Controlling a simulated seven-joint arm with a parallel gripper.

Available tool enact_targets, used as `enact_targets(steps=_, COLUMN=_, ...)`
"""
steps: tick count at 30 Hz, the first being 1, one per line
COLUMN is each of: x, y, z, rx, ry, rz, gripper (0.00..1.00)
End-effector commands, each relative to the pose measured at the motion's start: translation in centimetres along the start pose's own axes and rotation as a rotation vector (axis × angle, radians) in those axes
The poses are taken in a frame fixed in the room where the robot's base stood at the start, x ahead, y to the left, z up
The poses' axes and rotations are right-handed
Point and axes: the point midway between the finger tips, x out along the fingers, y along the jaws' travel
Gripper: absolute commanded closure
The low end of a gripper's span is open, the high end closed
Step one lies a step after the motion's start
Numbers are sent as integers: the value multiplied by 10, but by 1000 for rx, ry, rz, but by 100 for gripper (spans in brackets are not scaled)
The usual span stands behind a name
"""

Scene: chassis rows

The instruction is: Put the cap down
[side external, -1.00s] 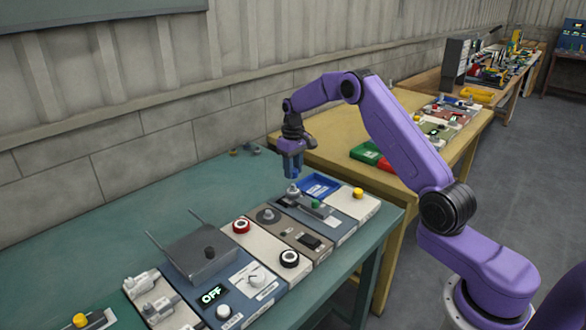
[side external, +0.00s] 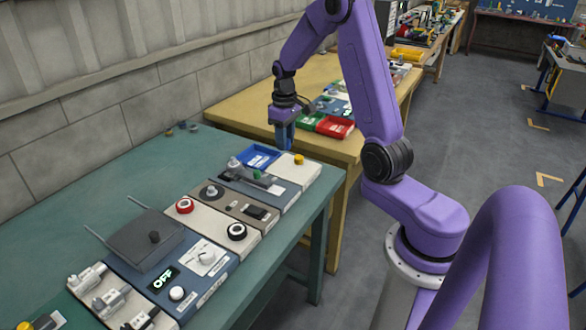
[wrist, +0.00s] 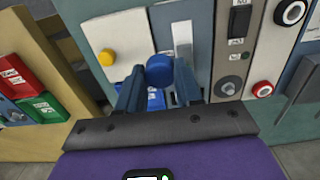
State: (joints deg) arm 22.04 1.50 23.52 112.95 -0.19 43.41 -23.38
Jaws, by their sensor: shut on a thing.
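A blue round cap (wrist: 160,71) sits between the two blue fingers of my gripper (wrist: 158,80) in the wrist view; the fingers are shut on it. In the side view my gripper (side external: 285,147) points down and appears in front of the table's far right corner, near the blue tray (side external: 247,160). The cap cannot be told apart from the fingers there. Part of the tray shows below the cap in the wrist view (wrist: 155,101), mostly hidden by the cap and fingers. I cannot tell the exact height of the cap above the panels.
A cream panel with a yellow knob (side external: 299,159) adjoins the tray. Red (side external: 335,127) and green trays stand on the yellow table behind. Open green tabletop (side external: 110,185) lies at the left.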

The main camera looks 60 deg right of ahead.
Motion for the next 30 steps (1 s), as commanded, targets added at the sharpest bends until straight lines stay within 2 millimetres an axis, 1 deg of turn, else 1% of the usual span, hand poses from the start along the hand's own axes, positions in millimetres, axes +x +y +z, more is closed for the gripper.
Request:
enact_targets(steps=1, x=-2, y=0, z=16, rx=2, ry=1, rz=1, gripper=100)
enact_targets(steps=6, x=-2, y=-2, z=58, rx=1, ry=1, rz=1, gripper=100)
enact_targets(steps=10, x=-2, y=-6, z=82, rx=0, ry=0, rz=1, gripper=100)
enact_targets(steps=12, x=-1, y=-7, z=90, rx=0, ry=0, rz=1, gripper=100)
enact_targets(steps=15, x=0, y=-8, z=97, rx=-1, ry=0, rz=1, gripper=100)
enact_targets(steps=17, x=1, y=-8, z=96, rx=-1, ry=-1, rz=1, gripper=100)
enact_targets(steps=20, x=6, y=-3, z=89, rx=-1, ry=-2, rz=0, gripper=100)
enact_targets(steps=30, x=32, y=23, z=39, rx=-1, ry=-3, rz=-1, gripper=100)
